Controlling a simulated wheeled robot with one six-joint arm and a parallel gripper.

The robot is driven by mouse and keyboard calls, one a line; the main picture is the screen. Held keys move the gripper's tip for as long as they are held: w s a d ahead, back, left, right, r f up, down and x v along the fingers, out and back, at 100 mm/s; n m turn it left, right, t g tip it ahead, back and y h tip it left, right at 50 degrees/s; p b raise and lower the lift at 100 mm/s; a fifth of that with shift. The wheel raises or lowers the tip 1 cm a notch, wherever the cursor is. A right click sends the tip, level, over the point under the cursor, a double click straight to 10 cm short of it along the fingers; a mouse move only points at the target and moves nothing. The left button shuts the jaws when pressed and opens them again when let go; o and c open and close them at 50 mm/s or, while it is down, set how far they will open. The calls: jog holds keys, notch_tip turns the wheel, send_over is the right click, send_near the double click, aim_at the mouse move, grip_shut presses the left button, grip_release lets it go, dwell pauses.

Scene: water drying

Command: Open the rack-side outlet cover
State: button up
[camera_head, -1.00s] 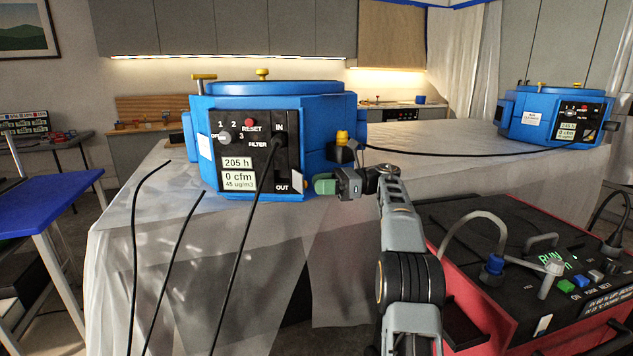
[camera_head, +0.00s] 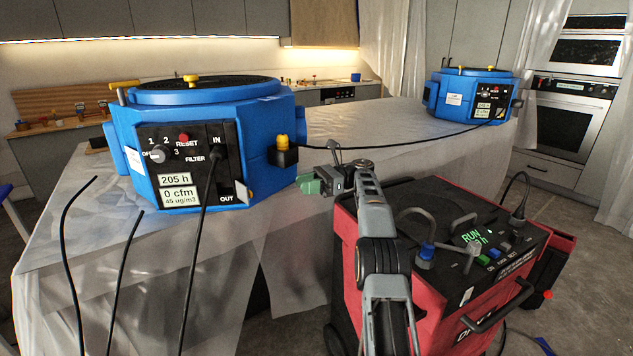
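The near blue machine (camera_head: 280,115) stands on the plastic-covered counter at left. Its black front panel has an OUT label at the lower right. A small pale flap (camera_head: 244,193) by that label juts out at an angle; I take it for an outlet cover, but cannot tell how far it is open. A second blue machine (camera_head: 434,96) stands at the far end; its outlet detail is too small to read. Which machine is rack-side is not clear. My gripper (camera_head: 307,184), with green fingertips, is right of the near machine, apart from the flap. Its finger gap is not clear.
A black cable (camera_head: 191,275) hangs from the IN socket, with two loose cables to its left. A yellow-topped knob (camera_head: 283,143) sticks out from the near machine's right side. A red and black wheeled unit (camera_head: 340,260) stands right of my arm. Plastic sheeting (camera_head: 375,125) covers the counter.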

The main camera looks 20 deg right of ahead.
jog(key=shift+d, duration=0.1)
dwell(0.3)
notch_tip(320, 180, up, 4)
jog(key=p, duration=0.7)
jog(key=m+p, duration=1.1)
jog(key=m, duration=2.5)
send_near(244, 191)
jog(key=w+a+f, duration=0.2)
jog(key=a, duration=0.4)
jog(key=shift+a+f+g, duration=0.25)
jog(key=shift+a+g, duration=0.05)
jog(key=shift+a, duration=0.1)
